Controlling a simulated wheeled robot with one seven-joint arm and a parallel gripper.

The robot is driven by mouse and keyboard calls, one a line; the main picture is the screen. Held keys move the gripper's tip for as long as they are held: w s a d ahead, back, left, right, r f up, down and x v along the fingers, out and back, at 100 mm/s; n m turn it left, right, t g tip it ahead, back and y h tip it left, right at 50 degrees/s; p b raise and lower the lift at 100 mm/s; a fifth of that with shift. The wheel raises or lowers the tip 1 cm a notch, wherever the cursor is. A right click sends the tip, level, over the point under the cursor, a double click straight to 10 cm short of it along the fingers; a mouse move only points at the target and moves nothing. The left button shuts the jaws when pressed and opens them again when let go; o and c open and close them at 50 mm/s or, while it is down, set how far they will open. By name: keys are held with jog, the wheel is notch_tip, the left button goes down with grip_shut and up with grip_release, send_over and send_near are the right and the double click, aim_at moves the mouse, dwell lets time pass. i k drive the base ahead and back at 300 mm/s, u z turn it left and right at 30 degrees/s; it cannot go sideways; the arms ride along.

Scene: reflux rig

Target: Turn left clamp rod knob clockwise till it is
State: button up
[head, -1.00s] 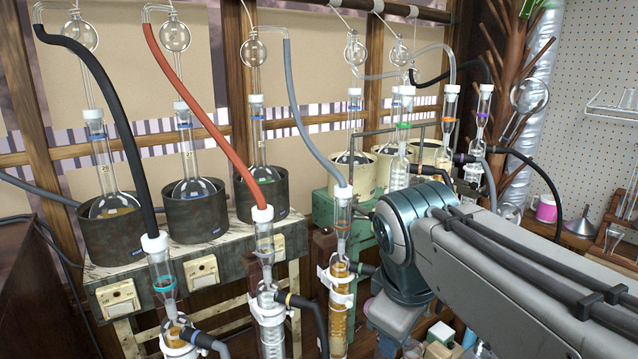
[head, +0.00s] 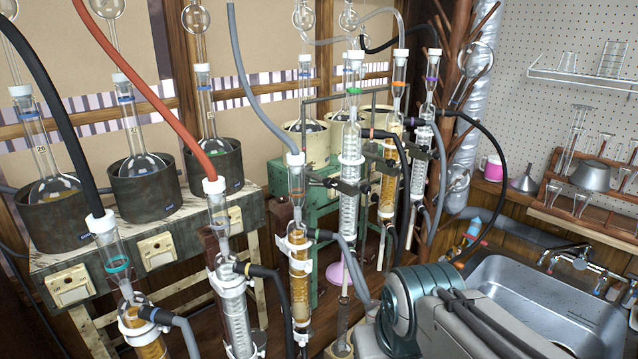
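Several glass condensers stand in a row on clamps. The front ones are a left condenser (head: 140,325) with amber liquid, a clear coiled one (head: 232,305) and an amber one (head: 299,270), each with pale clamp collars. Behind them a coiled condenser (head: 351,150) and an amber one (head: 389,178) are held by dark clamps (head: 347,187) on a thin metal frame. I cannot make out which small part is the left clamp rod knob, or its turn position. My arm reaches in at the bottom right; my gripper is out of the picture.
Round-bottom flasks sit in dark heating mantles (head: 155,190) on a worn bench at left. Hoses (head: 160,85) hang across the front. A metal sink (head: 540,300) lies right of my arm.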

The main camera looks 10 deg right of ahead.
aim_at(328, 182)
jog(key=u, duration=0.5)
jog(key=k, duration=1.15)
jog(key=z, duration=0.4)
jog(key=i, duration=0.55)
jog(key=z, duration=0.45)
jog(key=i, duration=0.85)
jog(key=u, duration=0.35)
